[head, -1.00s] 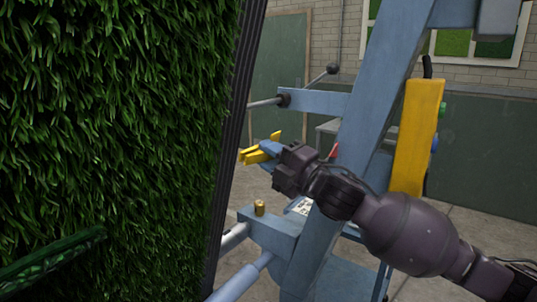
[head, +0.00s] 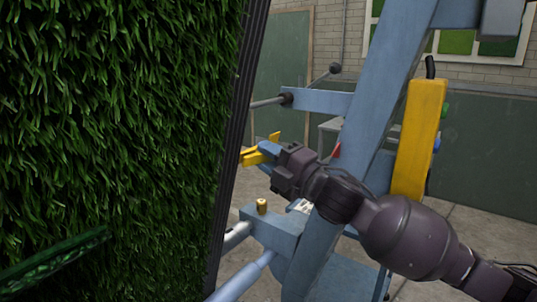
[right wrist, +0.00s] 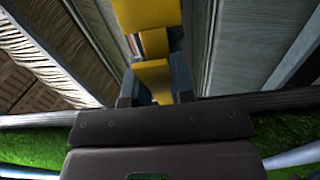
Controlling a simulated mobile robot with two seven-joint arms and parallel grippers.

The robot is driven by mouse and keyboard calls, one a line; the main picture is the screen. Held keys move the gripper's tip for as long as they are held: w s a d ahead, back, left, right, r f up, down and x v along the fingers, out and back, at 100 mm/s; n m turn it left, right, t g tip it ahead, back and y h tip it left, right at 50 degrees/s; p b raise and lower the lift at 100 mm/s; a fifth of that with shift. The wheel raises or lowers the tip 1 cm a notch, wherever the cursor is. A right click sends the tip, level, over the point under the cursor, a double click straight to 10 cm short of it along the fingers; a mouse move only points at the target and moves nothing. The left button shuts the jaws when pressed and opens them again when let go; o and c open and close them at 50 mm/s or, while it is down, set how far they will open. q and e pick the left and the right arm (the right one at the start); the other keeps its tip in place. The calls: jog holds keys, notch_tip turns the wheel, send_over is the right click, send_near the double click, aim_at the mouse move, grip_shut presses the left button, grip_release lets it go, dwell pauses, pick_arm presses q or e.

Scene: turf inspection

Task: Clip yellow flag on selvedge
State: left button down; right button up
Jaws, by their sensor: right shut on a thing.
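The yellow flag clip (head: 251,157) is held in my right gripper (head: 268,150), whose blue-grey fingers are shut on it. Its yellow prongs point left, toward the selvedge (head: 237,130), the dark ribbed edge of the upright green turf (head: 120,130). The clip's tip looks very close to that edge; I cannot tell whether they touch. In the right wrist view the yellow clip (right wrist: 153,75) sits between the two fingers and extends away from the gripper. My left gripper is not in view.
A blue frame (head: 375,110) stands behind my right arm, with a yellow control box (head: 417,140) on it. A brass knob (head: 262,206) sits on a blue block below the gripper. A dark green strip (head: 55,261) crosses the turf at lower left.

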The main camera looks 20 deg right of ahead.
aim_at(252, 162)
jog(key=shift+s+a, duration=0.15)
dwell(0.7)
jog(key=shift+s+a+p, duration=0.2)
jog(key=shift+a+p, duration=0.05)
jog(key=shift+p, duration=0.05)
jog(key=shift+a, duration=0.1)
dwell(0.6)
jog(key=shift+s+a+p, duration=0.3)
jog(key=shift+s+a, duration=0.15)
jog(key=shift+a, duration=0.05)
jog(key=shift+a, duration=0.1)
dwell(0.3)
jog(key=shift+s, duration=0.1)
dwell(0.5)
jog(key=shift+s+a, duration=0.15)
jog(key=shift+a, duration=0.1)
jog(key=shift+s+a+p, duration=0.25)
jog(key=shift+a+p, duration=0.05)
jog(key=shift+a, duration=0.05)
dwell(0.3)
